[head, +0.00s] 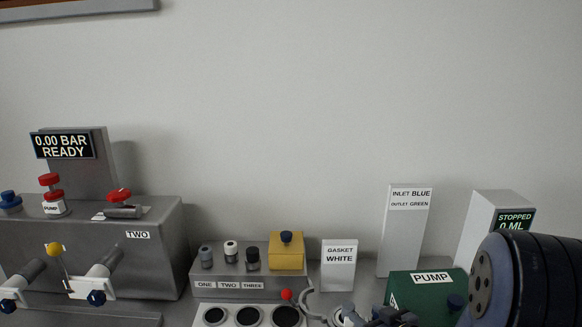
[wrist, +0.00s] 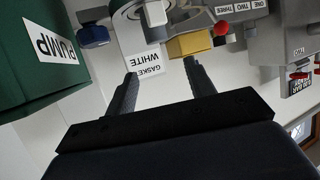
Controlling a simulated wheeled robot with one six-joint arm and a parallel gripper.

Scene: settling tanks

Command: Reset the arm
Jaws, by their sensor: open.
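My gripper (wrist: 160,70) shows in the wrist view with its two dark fingers spread apart. Nothing is between them. Behind the gap stand the white "GASKET WHITE" card (wrist: 146,64) and pale wall; this view is upside down. In the head view, a large black part of my arm (head: 530,280) fills the lower right corner, in front of the "STOPPED 0 ML" box (head: 486,220) and beside the green pump (head: 420,290). My fingers cannot be made out clearly there.
A grey bench unit (head: 150,250) with red and blue knobs stands left, its display reading "0.00 BAR READY". A rack (head: 240,284) with small cylinders and a yellow block (head: 287,254) is in the middle. An "INLET BLUE" sign (head: 405,240) stands right. Room above is clear.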

